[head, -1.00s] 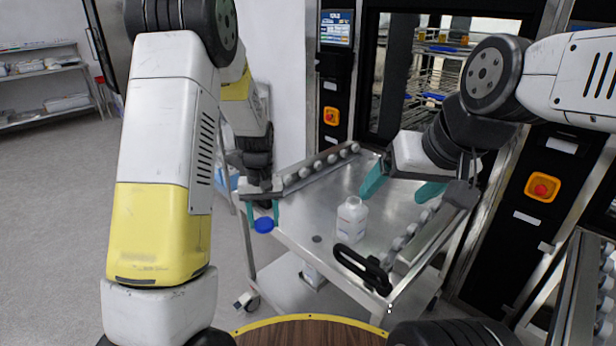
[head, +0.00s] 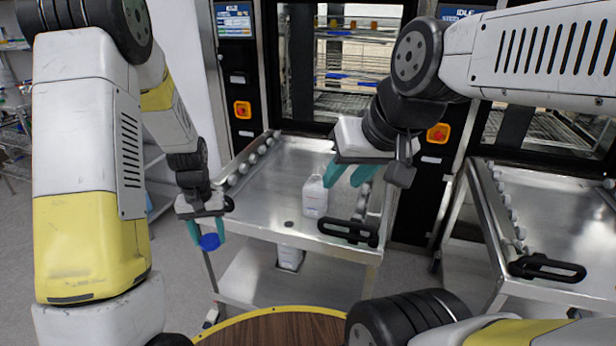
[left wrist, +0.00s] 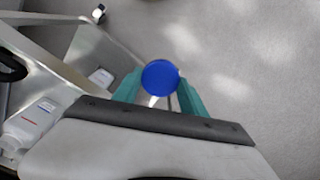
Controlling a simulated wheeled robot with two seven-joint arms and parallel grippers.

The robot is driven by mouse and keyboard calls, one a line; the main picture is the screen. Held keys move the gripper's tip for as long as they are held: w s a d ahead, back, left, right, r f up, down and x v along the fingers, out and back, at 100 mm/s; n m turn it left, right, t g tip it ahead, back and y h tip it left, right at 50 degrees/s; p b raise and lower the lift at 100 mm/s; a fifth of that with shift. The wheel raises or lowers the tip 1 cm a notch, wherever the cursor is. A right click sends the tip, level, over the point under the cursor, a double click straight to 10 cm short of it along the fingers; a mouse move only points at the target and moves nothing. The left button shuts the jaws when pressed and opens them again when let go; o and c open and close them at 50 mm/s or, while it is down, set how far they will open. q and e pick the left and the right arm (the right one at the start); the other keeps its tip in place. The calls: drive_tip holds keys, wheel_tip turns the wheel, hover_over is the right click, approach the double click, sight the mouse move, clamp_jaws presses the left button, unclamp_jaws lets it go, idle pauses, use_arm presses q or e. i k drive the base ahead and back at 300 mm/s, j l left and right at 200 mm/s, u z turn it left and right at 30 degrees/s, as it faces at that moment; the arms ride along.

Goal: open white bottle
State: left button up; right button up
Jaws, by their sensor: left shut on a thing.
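A white bottle (head: 314,197) stands upright and uncapped on the steel cart top; it also shows at the left of the left wrist view (left wrist: 30,124). My left gripper (head: 207,238) is shut on a blue cap (head: 209,242), off the left side of the cart. The cap also shows between the teal fingers in the left wrist view (left wrist: 160,77). My right gripper (head: 348,174) is open, its teal fingers spread just above and to the right of the bottle. No object shows between them.
The steel cart (head: 265,205) has roller rails along its sides and a black handle (head: 348,231) at the front. A second cart (head: 560,220) stands to the right. Washers with glass doors (head: 345,60) are behind. A round wooden top (head: 275,330) is in front of me.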

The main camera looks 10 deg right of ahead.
sight(314, 198)
drive_tip(key=i+j+z, duration=0.3)
drive_tip(key=j+z, duration=0.35)
drive_tip(key=i+j+z, duration=0.3)
drive_tip(key=j, duration=0.15)
drive_tip(key=i+j+z, duration=0.35)
drive_tip(key=i+j, duration=0.05)
drive_tip(key=j, duration=0.1)
